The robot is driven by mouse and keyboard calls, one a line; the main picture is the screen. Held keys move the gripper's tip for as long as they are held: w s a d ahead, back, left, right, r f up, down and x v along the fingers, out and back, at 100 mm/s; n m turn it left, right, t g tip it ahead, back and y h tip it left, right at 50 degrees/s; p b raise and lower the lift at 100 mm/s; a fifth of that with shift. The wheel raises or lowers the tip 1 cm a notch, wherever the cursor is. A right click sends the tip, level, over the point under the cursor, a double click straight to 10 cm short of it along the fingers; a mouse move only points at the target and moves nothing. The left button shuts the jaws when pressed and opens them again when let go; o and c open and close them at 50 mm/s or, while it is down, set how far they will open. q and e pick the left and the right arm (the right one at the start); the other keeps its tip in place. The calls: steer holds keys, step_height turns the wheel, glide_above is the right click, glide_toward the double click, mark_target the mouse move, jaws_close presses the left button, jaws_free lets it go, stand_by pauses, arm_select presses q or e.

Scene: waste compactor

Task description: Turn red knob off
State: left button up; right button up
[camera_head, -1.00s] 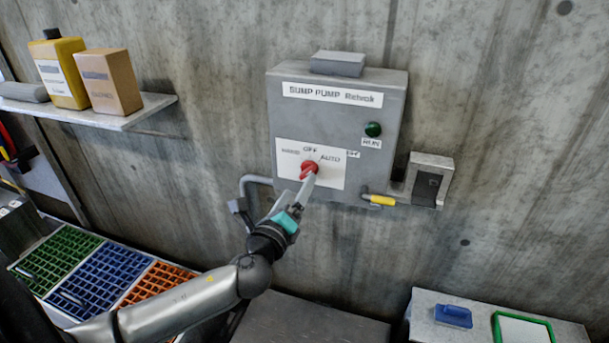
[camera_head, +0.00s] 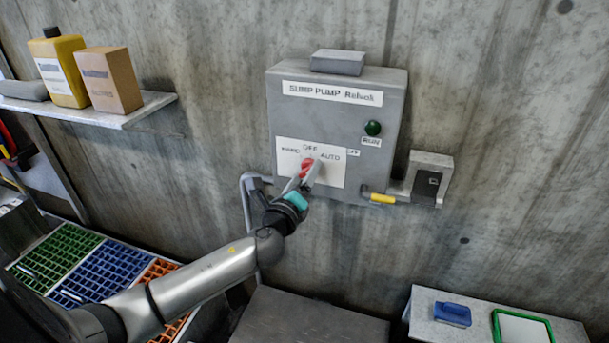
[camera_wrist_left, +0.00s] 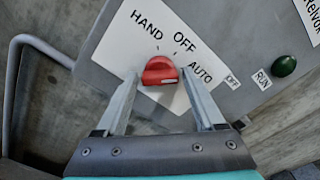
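The red knob (camera_head: 306,168) sits on a white label plate marked HAND, OFF and AUTO, on the front of a grey sump pump box (camera_head: 334,120). In the left wrist view the red knob (camera_wrist_left: 160,71) shows a pale mark at its lower right edge, on the AUTO side. My left gripper (camera_head: 303,176) is at the knob. In the left wrist view the left gripper (camera_wrist_left: 158,84) is open, one finger on each side of the knob, with a visible gap at least on the left. Contact on the right is unclear. My right gripper is not in view.
A green RUN light (camera_head: 373,128) is on the box. A yellow-handled part (camera_head: 382,198) and a grey switch box (camera_head: 430,180) are at its right.

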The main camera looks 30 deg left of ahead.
arm_select(q)
jaws_close()
stand_by(0.3)
steer(key=n+b, duration=0.1)
steer(key=n, duration=0.7)
steer(key=shift+n, duration=0.3)
stand_by(0.5)
steer(key=shift+o, duration=1.4)
jaws_free()
steer(key=shift+s, duration=0.1)
